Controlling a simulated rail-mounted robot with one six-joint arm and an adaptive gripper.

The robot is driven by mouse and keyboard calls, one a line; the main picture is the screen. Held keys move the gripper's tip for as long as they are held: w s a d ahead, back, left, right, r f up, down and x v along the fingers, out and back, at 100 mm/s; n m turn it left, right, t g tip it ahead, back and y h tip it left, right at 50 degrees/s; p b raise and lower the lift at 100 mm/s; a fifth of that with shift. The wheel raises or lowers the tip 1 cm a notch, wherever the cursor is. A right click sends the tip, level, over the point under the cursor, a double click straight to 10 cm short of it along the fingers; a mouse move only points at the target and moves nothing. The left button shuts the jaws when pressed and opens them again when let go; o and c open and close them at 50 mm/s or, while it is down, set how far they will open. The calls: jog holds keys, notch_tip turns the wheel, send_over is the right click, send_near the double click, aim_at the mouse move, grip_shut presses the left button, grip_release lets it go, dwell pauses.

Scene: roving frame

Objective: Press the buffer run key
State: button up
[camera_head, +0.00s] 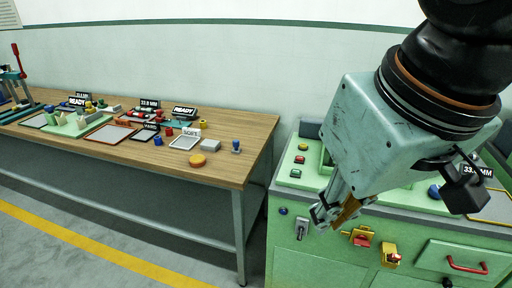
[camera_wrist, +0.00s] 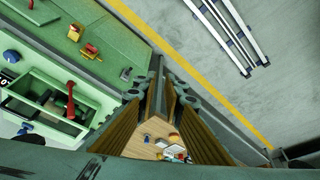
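The green machine cabinet (camera_head: 300,250) stands at right. I cannot tell which of these is the buffer run key, as no such label is legible. My gripper (camera_head: 332,214) hangs in front of the cabinet's upper front edge, pointing down and left, apart from the buttons. In the wrist view my gripper (camera_wrist: 163,78) shows two ribbed brown pads with an empty gap between them.
Yellow-and-red controls (camera_head: 361,238) and a drawer with a red handle (camera_head: 468,266) are on the cabinet front. A wooden bench (camera_head: 235,160) with trays, blocks and signs stands left. The floor has a yellow line (camera_head: 90,250); pale rails (camera_wrist: 225,35) lie on it.

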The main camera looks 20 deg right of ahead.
grip_shut()
dwell(0.5)
jog(key=shift+w, duration=0.1)
dwell(0.6)
